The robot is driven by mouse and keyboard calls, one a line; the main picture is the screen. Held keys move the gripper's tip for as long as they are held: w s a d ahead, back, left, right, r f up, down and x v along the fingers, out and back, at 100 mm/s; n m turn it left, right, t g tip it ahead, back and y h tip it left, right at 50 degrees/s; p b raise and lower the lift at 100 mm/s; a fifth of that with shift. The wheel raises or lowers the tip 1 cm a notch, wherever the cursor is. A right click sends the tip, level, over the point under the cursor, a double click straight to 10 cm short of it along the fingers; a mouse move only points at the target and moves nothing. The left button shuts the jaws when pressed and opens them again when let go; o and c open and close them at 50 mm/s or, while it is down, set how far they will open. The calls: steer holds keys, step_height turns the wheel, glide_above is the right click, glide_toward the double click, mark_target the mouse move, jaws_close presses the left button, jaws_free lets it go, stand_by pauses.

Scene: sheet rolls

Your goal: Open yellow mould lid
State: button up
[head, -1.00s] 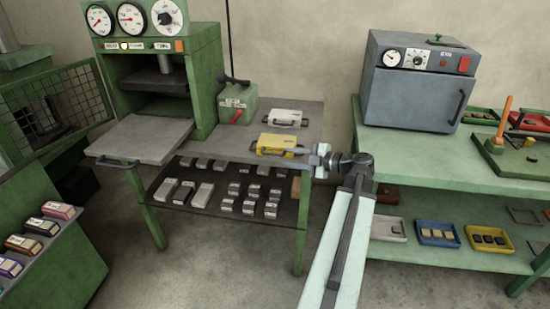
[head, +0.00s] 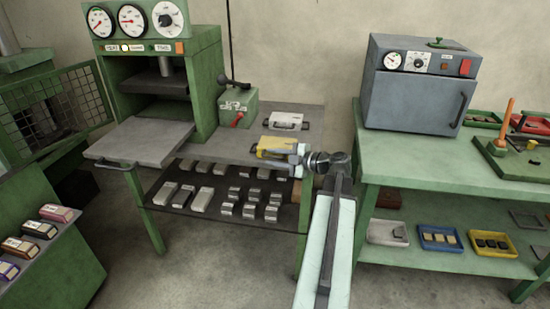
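The yellow mould (head: 273,142) lies on the right part of the green press table's top (head: 240,150). Its lid looks closed, with a handle along its front right side. My gripper (head: 291,156) is at the mould's right front edge, reaching in from the right. The fingers overlap the handle area in the picture. They are too small and partly hidden, so I cannot tell whether they touch or grip it.
A white mould (head: 287,119) lies just behind the yellow one. A green box with a lever (head: 238,106) stands to the left. The press (head: 160,75) and its pulled-out plate (head: 140,142) are further left. A green bench with a grey oven (head: 415,85) stands right.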

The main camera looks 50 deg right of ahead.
jaws_close()
stand_by(1.1)
